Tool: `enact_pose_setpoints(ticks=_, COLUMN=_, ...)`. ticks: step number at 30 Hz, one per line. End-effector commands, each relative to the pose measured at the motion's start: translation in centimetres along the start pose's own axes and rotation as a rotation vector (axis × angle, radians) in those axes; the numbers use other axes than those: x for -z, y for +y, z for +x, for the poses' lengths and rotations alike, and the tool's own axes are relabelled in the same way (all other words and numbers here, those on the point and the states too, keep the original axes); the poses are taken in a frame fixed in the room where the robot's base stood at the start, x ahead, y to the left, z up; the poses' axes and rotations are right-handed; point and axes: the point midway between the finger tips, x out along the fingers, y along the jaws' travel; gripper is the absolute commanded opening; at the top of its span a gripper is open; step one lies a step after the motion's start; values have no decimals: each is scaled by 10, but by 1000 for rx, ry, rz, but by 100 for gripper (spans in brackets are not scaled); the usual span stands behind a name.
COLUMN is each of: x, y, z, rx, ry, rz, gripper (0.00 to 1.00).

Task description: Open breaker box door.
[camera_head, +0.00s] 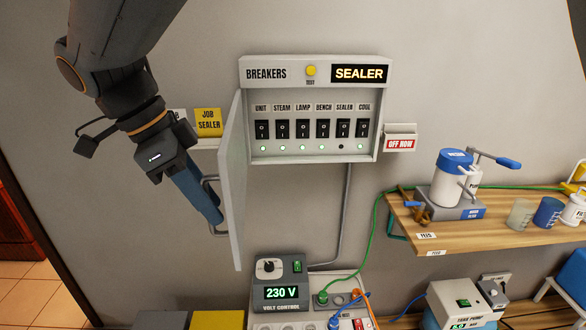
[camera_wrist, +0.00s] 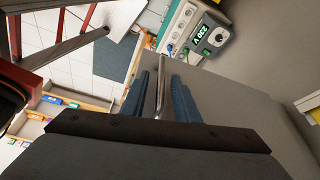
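The breaker box (camera_head: 316,72) is mounted on the wall in the head view. Its grey door (camera_head: 236,185) stands open, swung out from the left side and seen nearly edge-on. The door's metal handle (camera_head: 214,233) faces left. My gripper (camera_head: 213,214) is at the handle with its blue fingers pointing down and right. In the wrist view, the handle (camera_wrist: 161,72) lies between the two fingers of my gripper (camera_wrist: 162,88), with gaps seeming to show beside it. The door panel (camera_wrist: 235,95) extends to the right there. Finger contact with the handle is unclear.
The box shows several black switches (camera_head: 303,129); the sealer light is dark, the others green. A yellow job card (camera_head: 208,121) is left of the box. A volt control unit (camera_head: 281,276) stands below the door. A wooden shelf (camera_head: 480,237) with bottles is at right.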

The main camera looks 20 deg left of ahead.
Motion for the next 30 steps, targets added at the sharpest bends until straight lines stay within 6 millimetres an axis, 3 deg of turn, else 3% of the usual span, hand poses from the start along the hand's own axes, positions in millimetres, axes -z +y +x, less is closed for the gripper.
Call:
enact_pose_setpoints(ticks=9, x=-2, y=-1, z=-48, rx=4, ry=-3, rz=-1, gripper=28)
enact_pose_setpoints(ticks=15, x=-1, y=0, z=-70, rx=3, ry=-2, rz=-2, gripper=28)
enact_pose_setpoints(ticks=30, x=0, y=0, z=-74, rx=0, ry=-1, rz=0, gripper=28)
